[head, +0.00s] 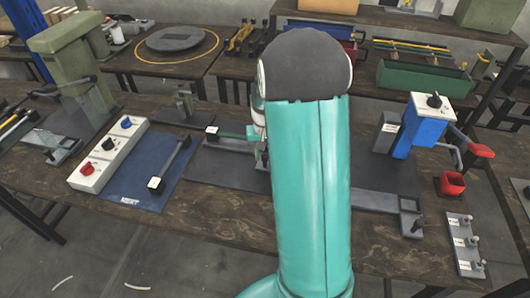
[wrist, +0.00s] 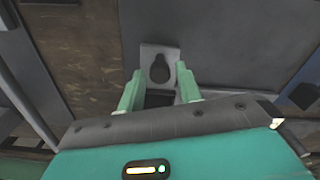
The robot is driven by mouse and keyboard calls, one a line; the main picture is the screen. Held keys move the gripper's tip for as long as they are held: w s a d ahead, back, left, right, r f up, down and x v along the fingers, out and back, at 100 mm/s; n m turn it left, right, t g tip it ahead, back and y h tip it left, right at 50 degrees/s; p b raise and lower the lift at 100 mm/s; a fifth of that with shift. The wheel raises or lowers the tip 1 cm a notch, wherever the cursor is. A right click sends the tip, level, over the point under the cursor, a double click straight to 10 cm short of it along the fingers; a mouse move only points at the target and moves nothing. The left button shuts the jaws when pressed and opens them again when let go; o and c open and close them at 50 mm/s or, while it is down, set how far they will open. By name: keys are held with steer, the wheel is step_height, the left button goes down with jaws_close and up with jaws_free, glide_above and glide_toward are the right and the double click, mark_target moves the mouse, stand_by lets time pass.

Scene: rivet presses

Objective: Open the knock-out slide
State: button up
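In the wrist view, a light grey metal plate (wrist: 174,54) with a dark keyhole-shaped opening lies on a dark grey surface. It looks like part of the knock-out slide, but no label on it can be read. My gripper (wrist: 159,90) has its two pale green fingers spread apart at the near end of this plate. A dark block (wrist: 159,99) shows between the fingers, and I cannot tell whether they touch it.
A white control box (head: 108,155) with knobs and a blue mat (head: 147,200) lie left of my arm.

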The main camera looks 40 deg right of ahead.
jaws_close()
steer(key=s+a, duration=0.8)
steer(key=a, duration=0.1)
steer(key=shift+o, duration=1.4)
jaws_free()
steer(key=shift+r, duration=0.15)
step_height(320, 180, up, 14)
steer(key=shift+f, duration=0.2)
